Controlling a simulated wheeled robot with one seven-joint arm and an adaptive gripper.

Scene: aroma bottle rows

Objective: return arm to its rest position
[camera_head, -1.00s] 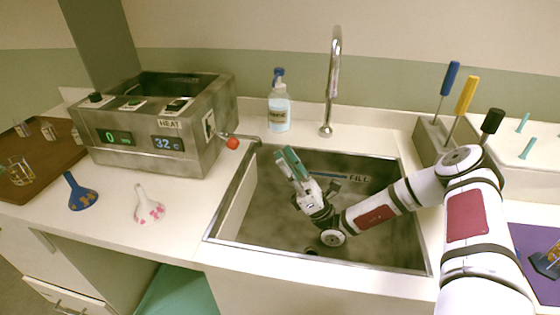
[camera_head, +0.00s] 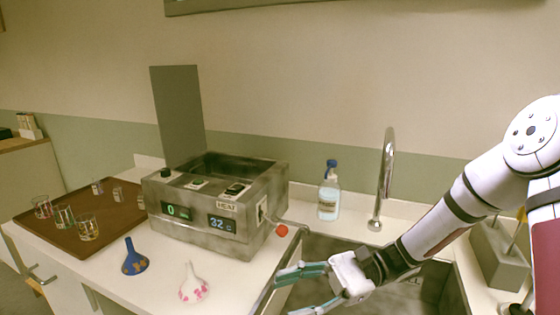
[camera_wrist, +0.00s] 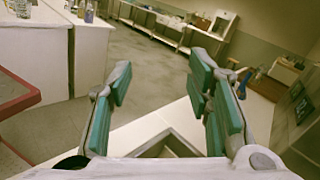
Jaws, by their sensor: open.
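My gripper (camera_head: 303,287) is open and empty in the head view, with its green-padded fingers pointing left above the left part of the sink (camera_head: 345,246). In the wrist view my gripper (camera_wrist: 163,95) shows its two green fingers wide apart with nothing between them. My arm reaches in from the right side of the head view, over the sink. The sink's inside is partly hidden behind the arm and gripper.
A metal heating bath (camera_head: 215,212) with a red-tipped tap stands left of the sink. A soap bottle (camera_head: 329,196) and faucet (camera_head: 386,180) stand behind the sink.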

